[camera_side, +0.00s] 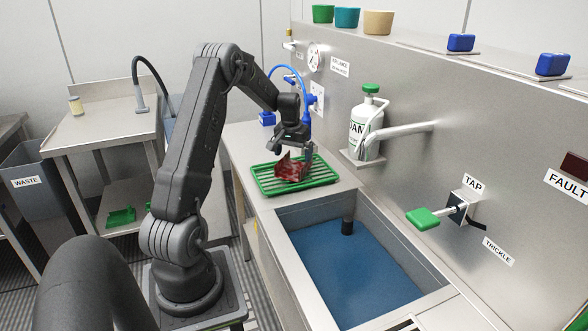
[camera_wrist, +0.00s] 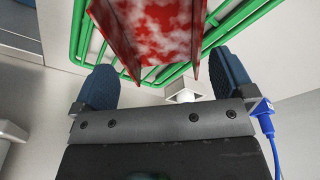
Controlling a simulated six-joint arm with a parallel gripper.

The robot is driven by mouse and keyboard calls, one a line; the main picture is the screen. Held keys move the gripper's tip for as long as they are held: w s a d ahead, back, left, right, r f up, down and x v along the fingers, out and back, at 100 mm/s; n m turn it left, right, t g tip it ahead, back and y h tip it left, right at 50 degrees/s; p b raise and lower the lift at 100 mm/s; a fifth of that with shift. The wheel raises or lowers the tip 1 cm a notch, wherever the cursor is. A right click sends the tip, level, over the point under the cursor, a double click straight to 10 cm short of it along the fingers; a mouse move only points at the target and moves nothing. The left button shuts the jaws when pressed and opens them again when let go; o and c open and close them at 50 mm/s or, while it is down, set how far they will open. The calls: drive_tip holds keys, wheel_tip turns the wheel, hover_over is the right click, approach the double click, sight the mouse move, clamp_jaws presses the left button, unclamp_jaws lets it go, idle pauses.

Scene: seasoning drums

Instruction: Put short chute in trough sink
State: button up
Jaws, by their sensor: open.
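The short chute (camera_side: 291,168) is a red, white-smeared channel resting on the green rack beside the sink. It shows in the wrist view (camera_wrist: 155,40) at the top, beyond and between the fingers. My gripper (camera_side: 295,148) is just above the rack at the chute. In the wrist view its two blue-grey fingers (camera_wrist: 167,82) are wide apart with nothing between the pads near the palm. I cannot tell whether a finger touches the chute. The trough sink (camera_side: 345,270), with a blue floor and a dark upright standpipe, lies in front of the rack.
The green rack (camera_side: 262,182) stands on the steel counter. A white bottle with a green cap (camera_side: 362,125) sits on a wall bracket. A spout (camera_side: 400,130) and a green tap lever (camera_side: 424,219) project over the sink's right side. The space above the sink's middle is clear.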

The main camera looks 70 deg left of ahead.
sight(294, 169)
drive_tip(key=f, duration=0.4)
drive_tip(key=shift+w+a+f, duration=0.1)
drive_tip(key=shift+w+f, duration=0.1)
drive_tip(key=shift+f, duration=0.05)
drive_tip(key=shift+r, duration=0.1)
drive_tip(key=c, duration=0.8)
wheel_tip(294, 169, up, 9)
drive_tip(key=w+d+f+m, duration=0.1)
drive_tip(key=d+f+m, duration=0.35)
drive_tip(key=d, duration=0.75)
drive_tip(key=d+f+m+h, duration=0.1)
drive_tip(key=d+f+m, duration=0.3)
drive_tip(key=d, duration=0.8)
drive_tip(key=w+d+f+m, duration=0.1)
drive_tip(key=d+f+m, duration=0.1)
drive_tip(key=d+f, duration=0.65)
drive_tip(key=d+r+n, duration=0.1)
drive_tip(key=d+r, duration=0.6)
drive_tip(key=d, duration=0.4)
drive_tip(key=shift+n+t, duration=0.25)
drive_tip(key=shift+t, duration=0.05)
drive_tip(key=a, duration=0.6)
drive_tip(key=shift+s+a+f, duration=0.15)
drive_tip(key=shift+s+a, duration=0.05)
drive_tip(key=shift+s, duration=0.15)
